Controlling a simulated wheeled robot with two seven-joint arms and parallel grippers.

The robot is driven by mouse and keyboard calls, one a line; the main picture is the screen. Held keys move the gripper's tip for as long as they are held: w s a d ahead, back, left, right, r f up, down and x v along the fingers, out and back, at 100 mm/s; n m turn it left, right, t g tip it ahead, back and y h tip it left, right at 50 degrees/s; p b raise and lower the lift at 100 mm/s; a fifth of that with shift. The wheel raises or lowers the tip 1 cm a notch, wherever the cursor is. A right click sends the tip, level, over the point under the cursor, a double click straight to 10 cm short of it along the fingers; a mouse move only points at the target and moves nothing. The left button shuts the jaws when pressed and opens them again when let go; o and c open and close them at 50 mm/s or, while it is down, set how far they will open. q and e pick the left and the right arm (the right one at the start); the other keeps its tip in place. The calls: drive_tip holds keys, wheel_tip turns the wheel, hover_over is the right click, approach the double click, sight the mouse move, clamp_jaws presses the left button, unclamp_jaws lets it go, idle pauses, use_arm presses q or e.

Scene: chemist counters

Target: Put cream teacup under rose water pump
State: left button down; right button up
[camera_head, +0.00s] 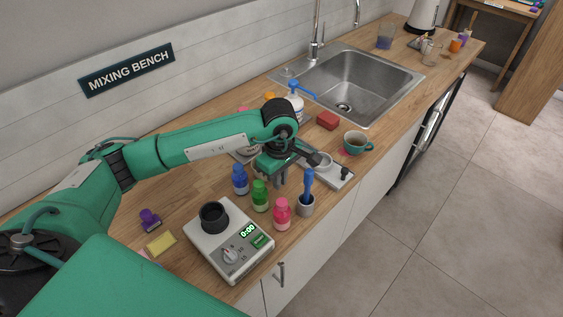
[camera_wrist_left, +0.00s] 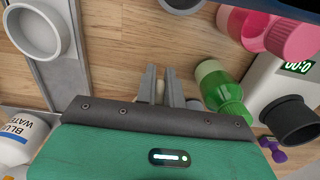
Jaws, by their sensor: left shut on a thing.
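My left gripper (camera_head: 281,180) is low over the bench, behind the green bottle. In the left wrist view its two fingers (camera_wrist_left: 163,84) are close together, with a small cream-coloured bit (camera_wrist_left: 160,91) between them. This may be part of the cream teacup, whose full shape I cannot make out. A white pump bottle (camera_head: 296,107) with a blue head stands near the sink; its label in the left wrist view (camera_wrist_left: 22,130) reads partly "BLUE WAT". A bit of pink (camera_head: 242,110) shows behind my arm, perhaps the rose water pump; my arm hides the rest.
A teal cup (camera_head: 357,144) with dark contents stands near the front edge. Blue (camera_head: 240,181), green (camera_head: 260,197) and pink (camera_head: 282,214) bottles stand near the scale (camera_head: 209,245). A red block (camera_head: 327,120) lies by the sink.

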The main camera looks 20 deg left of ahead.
use_arm(q)
drive_tip(key=shift+w+a+r+p, duration=0.1)
drive_tip(key=shift+w+a+p, duration=0.2)
drive_tip(key=shift+w, duration=0.55)
drive_tip(key=shift+w+a+p, duration=0.25)
drive_tip(key=shift+w+a, duration=0.1)
drive_tip(key=shift+w, duration=0.45)
drive_tip(key=shift+w+a+r+p, duration=0.1)
drive_tip(key=shift+w+a+p, duration=0.2)
drive_tip(key=shift+w, duration=0.55)
drive_tip(key=shift+w+a+f, duration=0.1)
drive_tip(key=shift+w+f, duration=0.05)
drive_tip(key=shift+w, duration=0.1)
drive_tip(key=shift+f+p, duration=0.35)
drive_tip(key=shift+f, duration=0.25)
drive_tip(key=shift+f, duration=0.2)
drive_tip(key=c, duration=1.5)
unclamp_jaws()
drive_tip(key=shift+r, duration=0.1)
